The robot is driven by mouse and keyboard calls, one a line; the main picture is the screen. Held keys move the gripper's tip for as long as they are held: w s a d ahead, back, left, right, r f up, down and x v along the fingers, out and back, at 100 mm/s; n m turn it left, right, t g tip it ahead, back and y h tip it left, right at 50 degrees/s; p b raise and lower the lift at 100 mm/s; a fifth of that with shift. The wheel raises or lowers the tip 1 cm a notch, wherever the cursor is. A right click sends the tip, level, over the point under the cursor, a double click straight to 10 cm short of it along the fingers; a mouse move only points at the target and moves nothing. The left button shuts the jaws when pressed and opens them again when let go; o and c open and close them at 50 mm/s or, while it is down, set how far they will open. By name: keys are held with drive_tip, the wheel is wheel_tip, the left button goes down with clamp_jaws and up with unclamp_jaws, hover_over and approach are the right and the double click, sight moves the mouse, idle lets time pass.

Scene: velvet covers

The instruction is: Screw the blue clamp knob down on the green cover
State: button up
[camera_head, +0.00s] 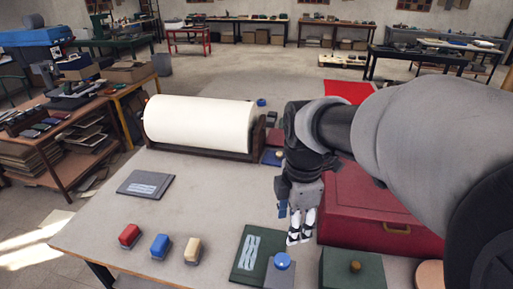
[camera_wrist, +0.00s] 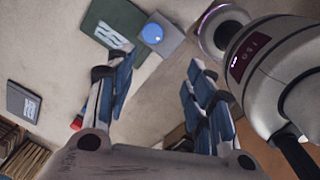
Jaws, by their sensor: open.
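The green cover (camera_head: 246,258), with a pale wavy print, lies flat near the table's front edge. The blue clamp knob (camera_head: 282,261) sits on a grey block (camera_head: 278,279) at the cover's right edge. Whether the knob is tight cannot be told. My gripper (camera_head: 299,239) points down, beyond and slightly right of the knob in the head view, with its fingers apart and empty. In the wrist view the knob (camera_wrist: 152,32) is ahead of the open fingertips (camera_wrist: 158,62), apart from them, and the green cover (camera_wrist: 104,14) shows at the top.
A red case (camera_head: 365,232) stands right of my gripper, and a dark green box with a brass knob (camera_head: 338,272) stands right of the clamp. Red (camera_head: 130,235), blue (camera_head: 160,246) and beige (camera_head: 192,250) blocks stand left. A dark grey cover (camera_head: 146,184) and white roll (camera_head: 198,122) lie farther back.

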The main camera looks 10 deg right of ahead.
sight(282, 259)
drive_tip(key=shift+o, duration=0.7)
drive_tip(key=w+n, duration=0.1)
drive_tip(key=f+n, duration=0.1)
drive_tip(key=w+n, duration=0.1)
drive_tip(key=shift+w+a+f+g, duration=0.25)
drive_tip(key=shift+w+g, duration=0.05)
drive_tip(key=shift+w, duration=0.05)
drive_tip(key=shift+n, duration=0.5)
drive_tip(key=f+b, duration=0.2)
drive_tip(key=f, duration=0.7)
drive_tip(key=f+b, duration=0.2)
drive_tip(key=f, duration=0.6)
drive_tip(key=shift+w+f, duration=0.2)
drive_tip(key=shift+f, duration=0.2)
drive_tip(key=c, duration=1.1)
drive_tip(key=shift+o, duration=0.2)
